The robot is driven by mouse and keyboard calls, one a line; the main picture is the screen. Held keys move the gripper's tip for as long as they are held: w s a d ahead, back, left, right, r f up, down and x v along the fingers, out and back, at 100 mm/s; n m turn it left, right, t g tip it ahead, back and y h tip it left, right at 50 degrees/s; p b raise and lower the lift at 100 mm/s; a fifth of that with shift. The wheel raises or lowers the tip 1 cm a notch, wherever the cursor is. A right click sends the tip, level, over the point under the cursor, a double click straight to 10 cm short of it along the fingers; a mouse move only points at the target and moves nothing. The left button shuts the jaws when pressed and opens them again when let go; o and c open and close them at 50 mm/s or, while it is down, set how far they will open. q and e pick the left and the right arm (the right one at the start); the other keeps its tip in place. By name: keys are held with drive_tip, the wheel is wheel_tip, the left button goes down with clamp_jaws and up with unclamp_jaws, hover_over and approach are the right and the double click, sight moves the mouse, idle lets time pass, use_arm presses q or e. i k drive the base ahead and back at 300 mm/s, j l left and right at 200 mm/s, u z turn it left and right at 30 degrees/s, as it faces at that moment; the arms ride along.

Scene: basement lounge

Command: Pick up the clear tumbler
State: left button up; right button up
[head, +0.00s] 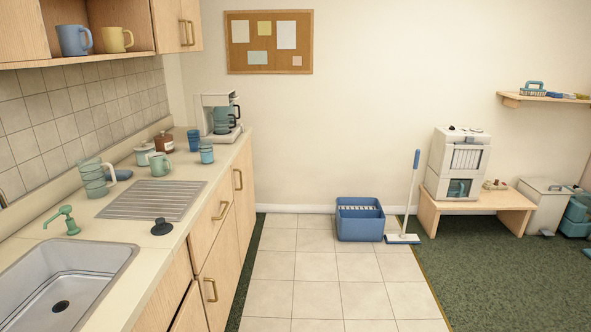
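On the counter (140,205) at the left, a small bluish tumbler (207,153) stands upright near the counter's right edge. It looks partly see-through, and it may be the clear tumbler; at this size I cannot be sure. A darker blue cup (194,140) stands just behind it, slightly to the left. A green mug (160,166) stands to its left and nearer. Neither of my grippers is in view, and nothing visible touches the tumbler.
A coffee maker (219,117) stands behind the cups. A brown jar (164,142), a pale lidded pot (144,154) and a tall green pitcher (94,178) stand to the left. The tiled floor (315,265) beside the counter is clear up to a blue crate (360,227).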

sight(205, 147)
drive_tip(key=i+l+u, duration=0.1)
drive_tip(key=i+u, duration=0.25)
drive_tip(key=i, duration=0.2)
drive_tip(key=i+l+u, duration=0.35)
drive_tip(key=i, duration=0.2)
drive_tip(key=i+l+u, duration=0.3)
drive_tip(key=i, duration=0.2)
